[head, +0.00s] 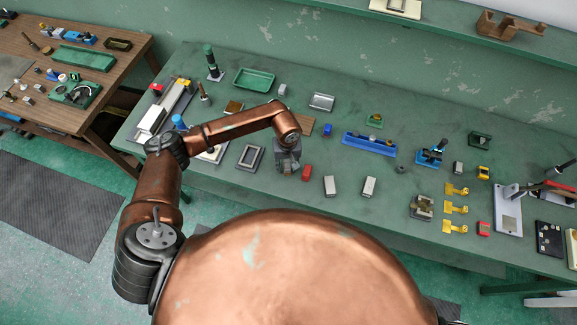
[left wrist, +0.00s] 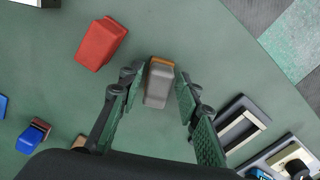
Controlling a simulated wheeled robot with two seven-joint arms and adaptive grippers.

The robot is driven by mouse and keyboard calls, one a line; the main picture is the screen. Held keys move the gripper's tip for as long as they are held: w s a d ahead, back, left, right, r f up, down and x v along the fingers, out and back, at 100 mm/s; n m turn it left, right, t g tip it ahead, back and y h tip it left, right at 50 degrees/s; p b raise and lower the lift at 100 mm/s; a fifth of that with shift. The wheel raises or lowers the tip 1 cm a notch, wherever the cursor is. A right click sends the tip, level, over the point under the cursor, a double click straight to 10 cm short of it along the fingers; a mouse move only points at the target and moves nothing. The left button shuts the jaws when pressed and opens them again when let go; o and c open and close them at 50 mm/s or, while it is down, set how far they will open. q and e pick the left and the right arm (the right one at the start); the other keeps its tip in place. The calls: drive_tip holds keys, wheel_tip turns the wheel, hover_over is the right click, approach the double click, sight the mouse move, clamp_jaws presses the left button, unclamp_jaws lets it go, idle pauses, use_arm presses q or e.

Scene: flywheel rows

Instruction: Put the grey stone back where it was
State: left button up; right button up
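A small grey block with an orange-brown edge at one end, which looks like the grey stone (left wrist: 158,86), lies between the fingers of my left gripper (left wrist: 161,88) in the left wrist view. The fingers are open on either side of it, with narrow gaps showing. In the head view my left gripper (head: 287,158) points down at the green table (head: 330,225) and hides this block. I cannot tell its height above the table. Other pale grey blocks stand to the right, one nearer (head: 330,186) and one farther (head: 369,187). My right gripper is out of view.
A red block (head: 306,172) lies close beside my left gripper, also in the left wrist view (left wrist: 101,43). A dark-rimmed frame (head: 250,156) is on the other side. A blue rail (head: 369,144) and yellow parts (head: 455,208) lie further right.

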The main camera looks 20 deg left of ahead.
sight(287, 166)
use_arm(q)
drive_tip(key=shift+o, duration=0.4)
drive_tip(key=shift+r, duration=0.2)
wheel_tip(287, 166, up, 12)
drive_tip(key=b, duration=0.2)
